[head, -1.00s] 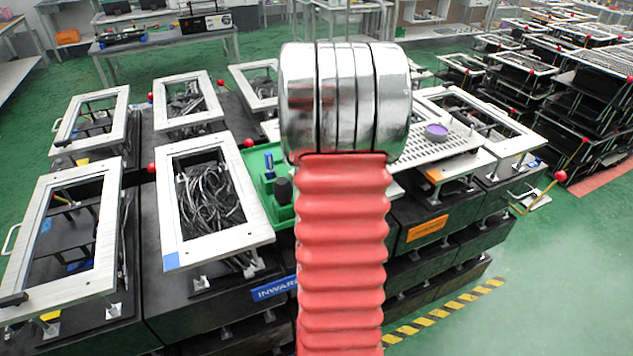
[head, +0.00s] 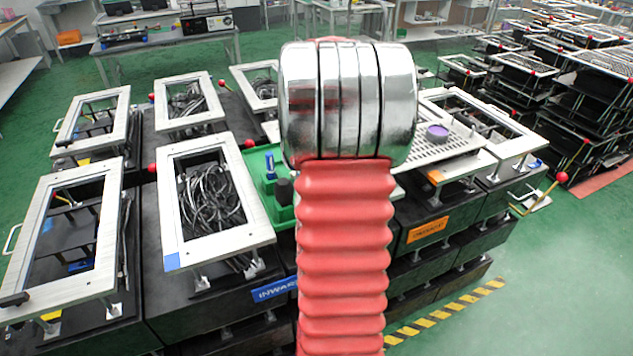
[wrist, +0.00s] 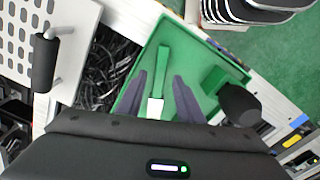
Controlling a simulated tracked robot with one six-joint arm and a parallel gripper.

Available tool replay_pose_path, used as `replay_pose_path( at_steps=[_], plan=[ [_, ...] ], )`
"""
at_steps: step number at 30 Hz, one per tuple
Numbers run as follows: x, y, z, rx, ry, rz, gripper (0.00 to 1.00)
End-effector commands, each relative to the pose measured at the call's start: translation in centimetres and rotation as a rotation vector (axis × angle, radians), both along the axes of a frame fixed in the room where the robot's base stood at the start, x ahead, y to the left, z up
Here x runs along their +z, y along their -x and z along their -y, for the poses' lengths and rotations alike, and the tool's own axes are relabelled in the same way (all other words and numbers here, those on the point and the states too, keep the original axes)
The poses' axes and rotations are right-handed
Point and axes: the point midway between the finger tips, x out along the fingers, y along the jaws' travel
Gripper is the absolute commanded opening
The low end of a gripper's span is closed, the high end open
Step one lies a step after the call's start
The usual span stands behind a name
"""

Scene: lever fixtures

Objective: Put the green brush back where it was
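A green tray (wrist: 190,50) lies below my gripper in the wrist view; part of it also shows left of my arm in the head view (head: 257,180). A narrow green piece with a pale end (wrist: 163,72) lies in the tray, possibly the green brush; I cannot tell for certain. My gripper (wrist: 160,92) is open, its two dark fingers apart on either side of the pale end, with no clear contact. A green block (wrist: 222,78) with a black knob (wrist: 240,105) is to the right. My gripper is hidden in the head view.
A perforated plate (wrist: 28,45) with a black handle (wrist: 45,62) is at the left of the wrist view. Dark cables (wrist: 105,65) lie beside the tray. Pale frames (head: 180,240) on black boxes surround it. A purple round piece (head: 437,132) sits at right.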

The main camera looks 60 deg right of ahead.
Motion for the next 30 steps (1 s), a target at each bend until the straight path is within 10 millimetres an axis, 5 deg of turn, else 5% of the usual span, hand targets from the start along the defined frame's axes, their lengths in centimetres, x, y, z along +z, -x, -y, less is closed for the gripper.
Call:
replay_pose_path(
  at_steps=[15,30],
  plan=[
    [8.4,0.2,0.0,0.0,0.002,0.001,0.33],
    [9.3,0.2,-0.1,0.001,0.0,0.0,0.33]
  ],
)
